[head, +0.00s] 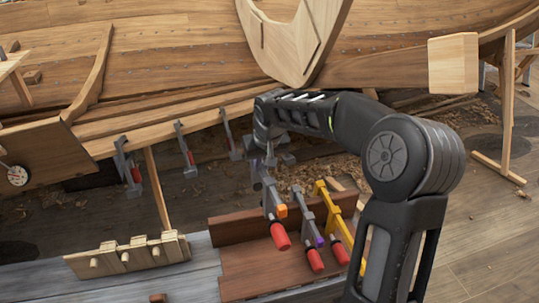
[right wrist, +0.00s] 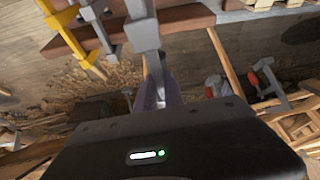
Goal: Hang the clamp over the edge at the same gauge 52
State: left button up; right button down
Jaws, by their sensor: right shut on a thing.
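My right gripper (head: 265,166) is shut on a grey clamp with an orange block and a red handle (head: 281,236). The clamp points down at the near left part of the brown rack (head: 232,231); I cannot tell whether it touches the rack. In the right wrist view the clamp's grey bar (right wrist: 144,32) runs up from between the fingers (right wrist: 156,92). The plank edge (head: 160,131) of the hull carries several grey clamps, one at the left (head: 126,165), another in the middle (head: 185,150). A round dial (head: 17,175) is at far left. My left gripper is out of view.
A grey clamp with a purple block (head: 308,225) and a yellow clamp (head: 334,215) stand in the rack right of the held one. A wooden block with pegs (head: 128,255) lies on the grey bench (head: 190,280). A thin prop (head: 157,188) stands below the hull.

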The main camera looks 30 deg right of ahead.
jog(key=s+a+r+n+p, duration=0.1)
jog(key=s+a+r+p, duration=0.1)
jog(key=a, duration=0.7)
jog(key=s+a+r+n+y+p, duration=0.1)
jog(key=a+r+p, duration=0.3)
jog(key=a, duration=0.5)
jog(key=shift+s+a+n, duration=0.2)
jog(key=shift+s+n, duration=0.25)
jog(key=shift+n, duration=0.05)
